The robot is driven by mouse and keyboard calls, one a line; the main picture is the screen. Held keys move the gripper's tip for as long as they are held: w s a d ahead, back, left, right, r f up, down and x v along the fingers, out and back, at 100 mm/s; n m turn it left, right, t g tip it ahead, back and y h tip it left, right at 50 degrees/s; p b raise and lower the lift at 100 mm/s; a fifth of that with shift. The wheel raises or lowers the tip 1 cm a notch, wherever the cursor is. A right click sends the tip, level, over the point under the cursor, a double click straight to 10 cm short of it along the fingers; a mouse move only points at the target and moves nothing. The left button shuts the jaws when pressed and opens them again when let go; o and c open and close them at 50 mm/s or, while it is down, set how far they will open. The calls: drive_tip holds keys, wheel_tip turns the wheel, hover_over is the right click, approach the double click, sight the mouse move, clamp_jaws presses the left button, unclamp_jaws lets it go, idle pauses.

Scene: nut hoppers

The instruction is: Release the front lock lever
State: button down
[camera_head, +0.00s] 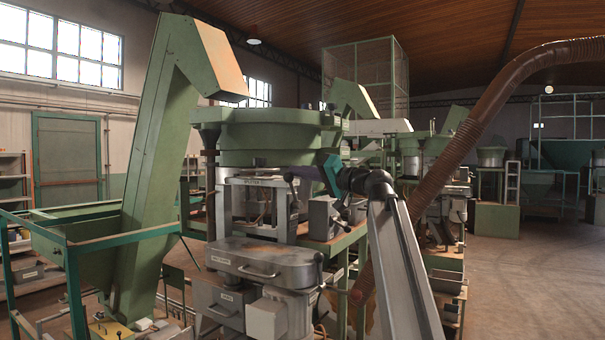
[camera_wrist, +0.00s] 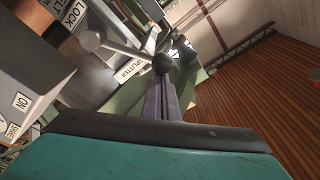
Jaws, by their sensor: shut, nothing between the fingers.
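My gripper (camera_head: 293,177) is shut and empty, pointing left at the upper front of the green hopper machine in the head view. In the wrist view its narrow grey fingers (camera_wrist: 163,82) reach up to a dark ball knob (camera_wrist: 163,63). The knob is on a pale metal lever (camera_wrist: 125,49) that runs left to a rounded hub (camera_wrist: 90,40). The fingertips are at or just short of the knob; I cannot tell whether they touch. A label reading LOCK (camera_wrist: 76,13) is on the grey housing beside the hub. I cannot tell for sure whether this is the front lever.
A grey control box (camera_head: 323,217) stands just below my gripper. Another lever with a dark knob (camera_head: 319,257) rises lower on the machine. The green bowl (camera_head: 268,140) is above my gripper. A brown hose (camera_head: 455,150) arches at the right. Open floor (camera_head: 520,275) lies to the right.

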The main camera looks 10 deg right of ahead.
drive_tip(key=s+d+r, duration=0.1)
drive_tip(key=s+d, duration=0.4)
drive_tip(key=d, duration=0.2)
drive_tip(key=shift+s+d+r+b, duration=0.15)
drive_tip(key=shift+d+r+b, duration=0.2)
drive_tip(key=shift+d+b, duration=0.05)
idle(0.5)
idle(0.4)
